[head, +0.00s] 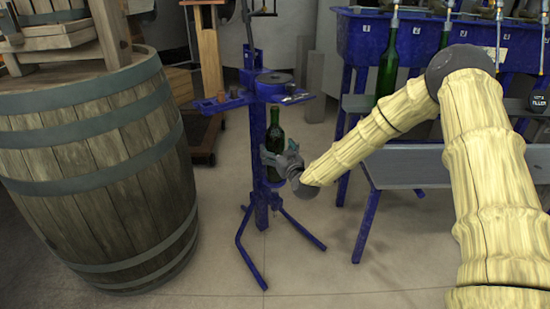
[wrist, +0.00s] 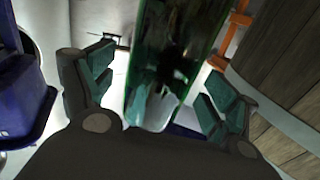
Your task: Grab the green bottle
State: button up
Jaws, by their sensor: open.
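The green bottle (head: 274,134) stands upright on the blue floor-standing corker stand (head: 257,190) in the head view. My gripper (head: 279,158) is at the bottle's lower body. In the wrist view the bottle (wrist: 175,60) fills the middle, between the two open fingers of my gripper (wrist: 155,98). Gaps show between the bottle and each finger pad there. The bottle's lower part is partly hidden by my gripper in the head view.
A large wooden barrel (head: 95,170) stands close on the left. A blue filler bench (head: 362,40) with more green bottles (head: 387,65) stands at the right back. The stand's legs spread over the floor (head: 310,265), which is clear in front.

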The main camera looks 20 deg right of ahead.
jog(key=shift+w+a, duration=0.1)
jog(key=shift+w, duration=0.9)
jog(key=c, duration=1.9)
jog(key=shift+r, duration=0.1)
grip_shut()
jog(key=shift+r, duration=0.2)
